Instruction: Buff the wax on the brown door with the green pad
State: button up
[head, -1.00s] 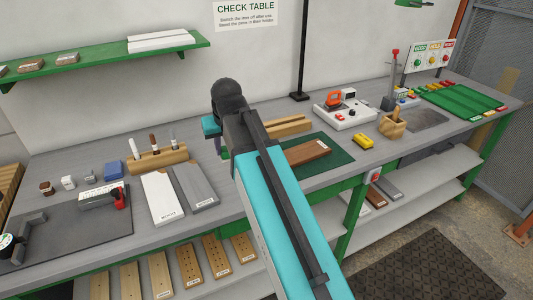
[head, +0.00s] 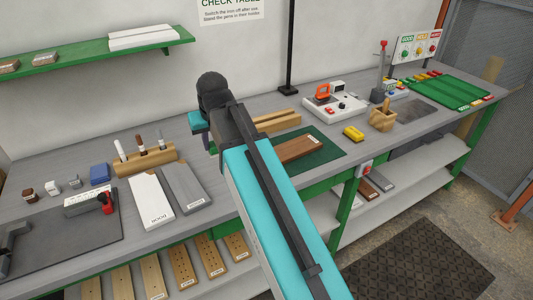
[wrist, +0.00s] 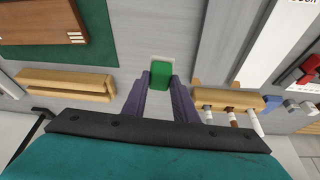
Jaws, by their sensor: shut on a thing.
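My gripper (wrist: 161,82) is shut on the green pad (wrist: 160,72), which sits between its two fingertips in the wrist view. The pad is above the grey bench. The brown door (head: 300,149) is a flat brown board with a small white label, lying on a dark green mat (head: 330,157). It also shows at the upper left of the wrist view (wrist: 50,20), apart from the pad. In the head view my arm hides most of the gripper.
A wooden block (head: 276,121) stands behind the mat. A pen holder (head: 146,162), a white board (head: 150,200) and a grey board (head: 187,188) lie to the left. A soldering station (head: 334,106) and a yellow block (head: 353,133) are right of the mat.

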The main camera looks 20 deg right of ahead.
jog(key=s+f, duration=0.1)
jog(key=f, duration=0.1)
jog(key=s+f, duration=0.4)
jog(key=shift+s+d+f, duration=0.15)
jog(key=shift+d+f, duration=0.15)
jog(key=shift+f, duration=0.05)
jog(key=shift+s, duration=0.1)
